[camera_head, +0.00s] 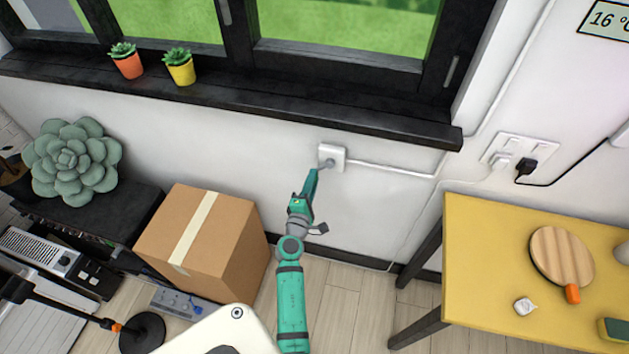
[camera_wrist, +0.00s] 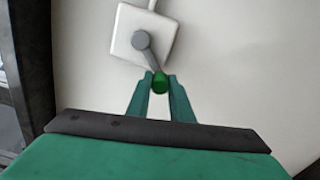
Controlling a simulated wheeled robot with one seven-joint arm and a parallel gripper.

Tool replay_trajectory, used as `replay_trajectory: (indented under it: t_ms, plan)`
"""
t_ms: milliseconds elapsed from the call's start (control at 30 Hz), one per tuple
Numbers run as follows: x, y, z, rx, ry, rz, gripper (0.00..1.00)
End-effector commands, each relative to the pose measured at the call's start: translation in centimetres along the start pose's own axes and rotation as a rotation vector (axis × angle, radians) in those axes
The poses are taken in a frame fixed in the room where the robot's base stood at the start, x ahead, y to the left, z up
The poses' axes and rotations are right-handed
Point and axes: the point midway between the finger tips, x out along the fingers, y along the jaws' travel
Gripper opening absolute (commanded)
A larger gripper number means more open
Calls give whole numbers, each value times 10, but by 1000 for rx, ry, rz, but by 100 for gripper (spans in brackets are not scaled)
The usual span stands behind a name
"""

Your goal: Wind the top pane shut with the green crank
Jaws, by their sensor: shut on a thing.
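The crank has a grey arm (camera_wrist: 146,46) and a green knob (camera_wrist: 160,83). It is mounted on a white wall box (camera_head: 339,153) under the window sill, and the box also shows in the wrist view (camera_wrist: 125,38). The crank arm points down and slightly right in the wrist view. My gripper (camera_head: 316,171) reaches up to the box from below. In the wrist view my gripper (camera_wrist: 160,77) is shut on the green knob, with a finger on each side. The lower part of the window (camera_head: 330,40) shows, but the top pane is out of view.
A black sill (camera_head: 330,107) with two potted succulents (camera_head: 126,60) runs above the box. A cardboard box (camera_head: 215,250) stands left of my arm. A yellow table (camera_head: 480,250) holding a round wooden paddle (camera_head: 560,252) stands at right. Bare wall surrounds the crank.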

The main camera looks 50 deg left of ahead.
Motion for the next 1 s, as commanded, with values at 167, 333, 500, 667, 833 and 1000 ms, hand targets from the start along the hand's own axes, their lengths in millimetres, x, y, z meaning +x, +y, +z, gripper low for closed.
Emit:
replay_trajectory:
  t_ms: [167, 333, 500, 667, 833, 1000]
  plan:
    - [-1, -3, 3, -1, -6, -5, 34]
    - [0, -2, 2, 0, -4, -3, 39]
    - [-1, -2, 2, 0, -3, -3, 39]
    - [-13, -2, 1, 1, -2, -4, 39]
    - [-40, -3, 1, 1, -2, -5, 39]
    - [-69, -2, 1, 1, -3, -5, 39]
